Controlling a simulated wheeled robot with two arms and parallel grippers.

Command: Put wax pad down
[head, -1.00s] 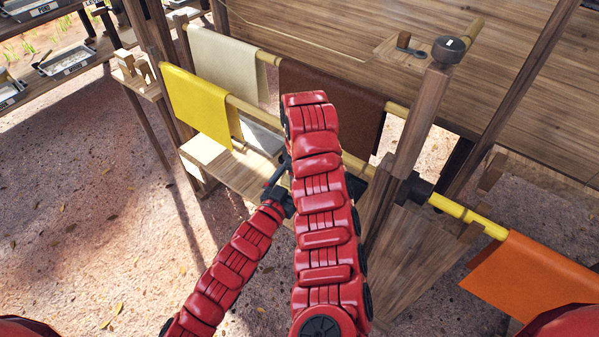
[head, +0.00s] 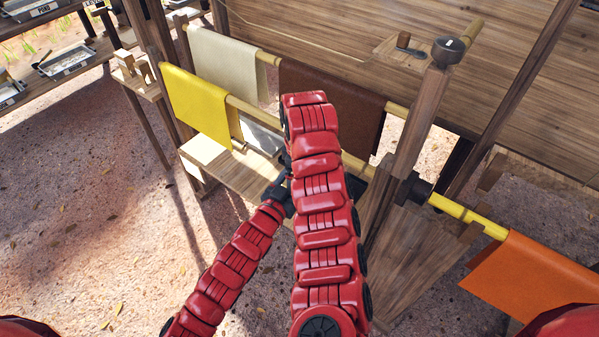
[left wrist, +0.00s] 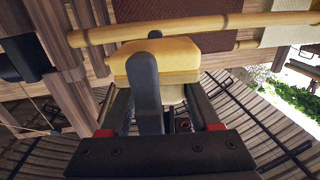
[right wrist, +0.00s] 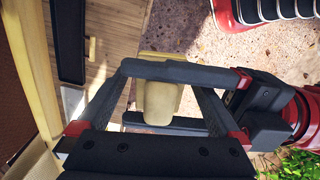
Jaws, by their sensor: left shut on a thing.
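The wax pad is a yellow block with a paler lower part. In the left wrist view the wax pad (left wrist: 175,55) sits at the jaws of my left gripper (left wrist: 170,90), which is shut on it; one dark finger crosses its front. In the right wrist view the pale wax pad (right wrist: 158,100) shows between the left gripper's two dark fingers. In the head view my left gripper (head: 281,188) is by the front of the wooden shelf (head: 215,166), and the pad is hidden. My right gripper (right wrist: 160,95) has its fingers apart and looks empty; my right arm hides it in the head view.
A yellow sheet (head: 195,103), a cream sheet (head: 222,62) and a brown sheet (head: 330,100) hang on bamboo rollers behind the shelf. An orange sheet (head: 540,275) hangs at the right. A wooden post (head: 415,130) stands right of my arms. The ground at left is free.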

